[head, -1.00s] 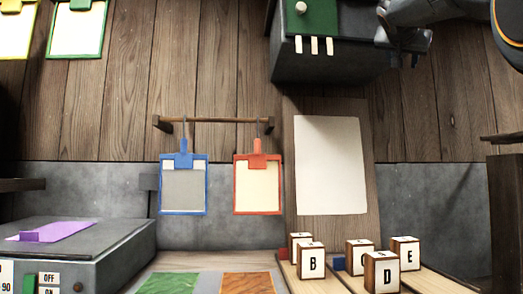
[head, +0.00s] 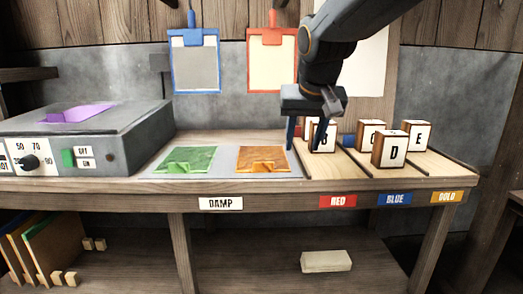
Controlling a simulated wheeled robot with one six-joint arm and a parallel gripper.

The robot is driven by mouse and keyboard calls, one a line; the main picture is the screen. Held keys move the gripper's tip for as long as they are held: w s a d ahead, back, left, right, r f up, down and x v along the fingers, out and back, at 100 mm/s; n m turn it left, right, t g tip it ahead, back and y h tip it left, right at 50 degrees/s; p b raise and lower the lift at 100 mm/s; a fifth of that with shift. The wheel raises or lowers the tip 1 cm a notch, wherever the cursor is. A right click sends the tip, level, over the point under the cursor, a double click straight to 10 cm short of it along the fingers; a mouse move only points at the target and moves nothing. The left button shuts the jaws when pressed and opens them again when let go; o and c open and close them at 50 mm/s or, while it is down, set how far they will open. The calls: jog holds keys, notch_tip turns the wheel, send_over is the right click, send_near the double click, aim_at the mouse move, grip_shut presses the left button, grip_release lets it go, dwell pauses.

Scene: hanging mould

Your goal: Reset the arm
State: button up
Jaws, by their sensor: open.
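My arm (head: 325,55) reaches down from the top right in the head view. The arm hides part of the red-framed board (head: 266,66) and of the pale sheet.
Blocks D (head: 389,149), E (head: 416,135) and others stand on wooden lanes at the right. A green mould (head: 186,160) lies on the DAMP area. A grey machine (head: 85,125) is at left. A blue-framed board (head: 195,65) hangs behind.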

jog(key=s+a+f+n+g, duration=0.3)
jog(key=s+f, duration=0.7)
jog(key=s, duration=0.3)
jog(key=s+a+f+n+g, duration=0.2)
jog(key=s+a+f+g, duration=0.1)
jog(key=s+f, duration=0.9)
jog(key=s+a+f+n+y+b, duration=0.1)
jog(key=s+a+f+y+b, duration=0.15)
jog(key=a+f+b, duration=0.55)
jog(key=d+r+m+h+p, duration=0.1)
jog(key=d+r+m+p, duration=0.2)
jog(key=d+r+p, duration=0.8)
jog(key=s+d+r+m+h+p, duration=0.1)
jog(key=d+r+m+p, duration=0.2)
jog(key=d+r+p, duration=0.9)
notch_tip(320, 180, up, 5)
jog(key=p, duration=0.9)
jog(key=shift+d+h, duration=0.15)
jog(key=shift+h, duration=0.2)
